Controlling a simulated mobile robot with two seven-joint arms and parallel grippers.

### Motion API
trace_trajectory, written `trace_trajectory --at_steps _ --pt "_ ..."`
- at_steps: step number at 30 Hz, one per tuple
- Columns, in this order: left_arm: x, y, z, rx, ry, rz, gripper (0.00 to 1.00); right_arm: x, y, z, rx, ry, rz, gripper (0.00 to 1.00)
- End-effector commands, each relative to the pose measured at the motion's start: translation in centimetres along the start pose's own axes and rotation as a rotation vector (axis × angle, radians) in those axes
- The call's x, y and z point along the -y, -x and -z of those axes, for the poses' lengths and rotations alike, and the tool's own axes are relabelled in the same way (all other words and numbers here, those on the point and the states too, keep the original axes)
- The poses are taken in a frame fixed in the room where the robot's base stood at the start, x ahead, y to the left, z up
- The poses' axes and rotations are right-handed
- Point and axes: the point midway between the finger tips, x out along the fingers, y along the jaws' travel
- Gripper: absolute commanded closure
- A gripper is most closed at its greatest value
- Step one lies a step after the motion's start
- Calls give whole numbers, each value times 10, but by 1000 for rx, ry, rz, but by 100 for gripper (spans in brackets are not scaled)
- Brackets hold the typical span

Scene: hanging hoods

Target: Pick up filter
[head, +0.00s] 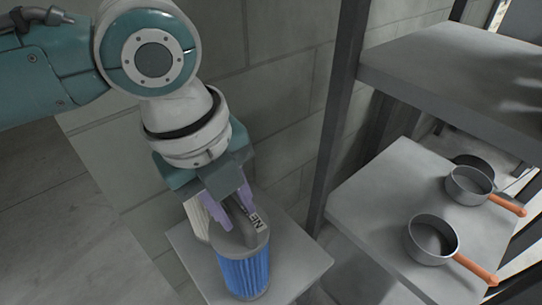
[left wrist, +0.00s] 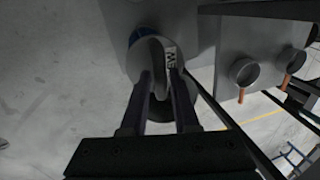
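The filter (head: 245,272) is a blue pleated cylinder with a grey top and a grey loop handle bearing a white "NEW" label, partly out of frame. It stands upright on a small grey stand (head: 296,262). In the left wrist view the filter's grey top (left wrist: 152,103) and handle show ahead of the fingers. My left gripper (head: 230,208) points down at the filter's top, its two fingers apart on either side of the handle. I cannot tell whether they touch it. My right gripper is in neither view.
A shelf rack with dark posts (head: 338,120) stands to the right. Its lower shelf (head: 385,190) holds grey saucepans (head: 432,240) with orange handles; its upper shelf (head: 440,75) is higher. A grey block wall (head: 285,85) is behind. Floor is open at left.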

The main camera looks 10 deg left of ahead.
Motion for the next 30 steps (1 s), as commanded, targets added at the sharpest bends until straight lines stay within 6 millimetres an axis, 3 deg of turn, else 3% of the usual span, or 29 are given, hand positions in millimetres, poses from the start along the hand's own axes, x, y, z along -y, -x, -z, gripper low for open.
trace_trajectory --at_steps 1,7,30 --pt "0 0 0 0 0 0 78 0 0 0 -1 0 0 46" --pt "0 0 0 0 0 0 100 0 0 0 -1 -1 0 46" --pt "2 6 -1 1 0 4 100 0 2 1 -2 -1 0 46"
